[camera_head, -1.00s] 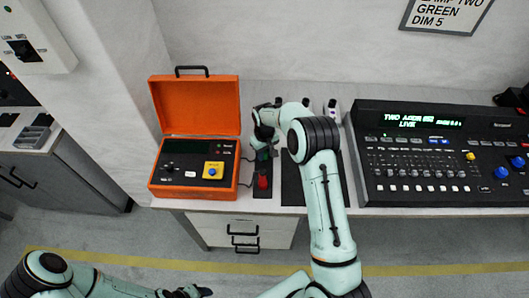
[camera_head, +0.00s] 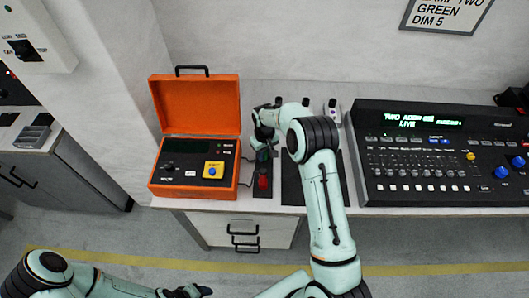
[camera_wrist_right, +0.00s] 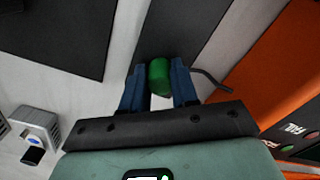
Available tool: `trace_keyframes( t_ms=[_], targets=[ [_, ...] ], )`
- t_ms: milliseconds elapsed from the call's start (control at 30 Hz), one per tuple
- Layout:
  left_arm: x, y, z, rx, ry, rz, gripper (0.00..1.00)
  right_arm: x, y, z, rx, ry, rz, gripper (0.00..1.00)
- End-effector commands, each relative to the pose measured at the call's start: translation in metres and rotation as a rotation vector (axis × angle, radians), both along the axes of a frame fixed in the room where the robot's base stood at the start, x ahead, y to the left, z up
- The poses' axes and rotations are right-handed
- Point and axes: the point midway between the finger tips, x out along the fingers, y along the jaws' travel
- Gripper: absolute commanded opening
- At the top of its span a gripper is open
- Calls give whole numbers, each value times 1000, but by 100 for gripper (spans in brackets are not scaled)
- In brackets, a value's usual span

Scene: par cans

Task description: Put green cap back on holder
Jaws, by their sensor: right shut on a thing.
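The green cap (camera_wrist_right: 159,78) sits between the two blue fingers of my right gripper (camera_wrist_right: 160,88) in the right wrist view. The fingers are shut on its sides. In the head view my right gripper (camera_head: 264,153) is over the far part of the narrow black holder (camera_head: 262,193), and the hand and arm cover much of it. A red cap (camera_head: 263,182) stands at the holder's near end. The dark holder strip also shows behind the cap in the wrist view (camera_wrist_right: 190,30); I cannot tell whether the cap touches it. My left gripper (camera_head: 187,291) is low at the bottom edge, its jaw opening unclear.
An open orange case (camera_head: 194,101) with a yellow-mounted blue button stands left of the holder. A dark mat (camera_head: 291,190) lies right of it, partly under my arm. A large lighting console (camera_head: 430,160) fills the right side. Small devices (camera_head: 333,108) stand behind.

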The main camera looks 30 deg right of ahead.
Motion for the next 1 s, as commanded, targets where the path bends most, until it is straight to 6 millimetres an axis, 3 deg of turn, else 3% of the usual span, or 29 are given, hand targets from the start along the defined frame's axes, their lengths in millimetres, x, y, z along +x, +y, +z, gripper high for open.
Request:
trace_keyframes(
  t_ms=[33,67,133,433,567,1000],
  targets=[
    [0,0,0,0,0,0,60,0,0,-1,0,0,0,0],
    [0,0,0,0,0,0,60,0,0,-1,0,0,0,35],
    [0,0,0,0,0,0,60,0,0,-1,0,0,0,58],
    [0,0,0,0,0,0,60,0,0,0,0,-1,0,58],
    [0,0,0,0,0,0,60,1,0,10,0,-2,0,58],
    [2,0,2,0,-2,0,60,2,0,103,-1,-5,0,58]
  ],
)
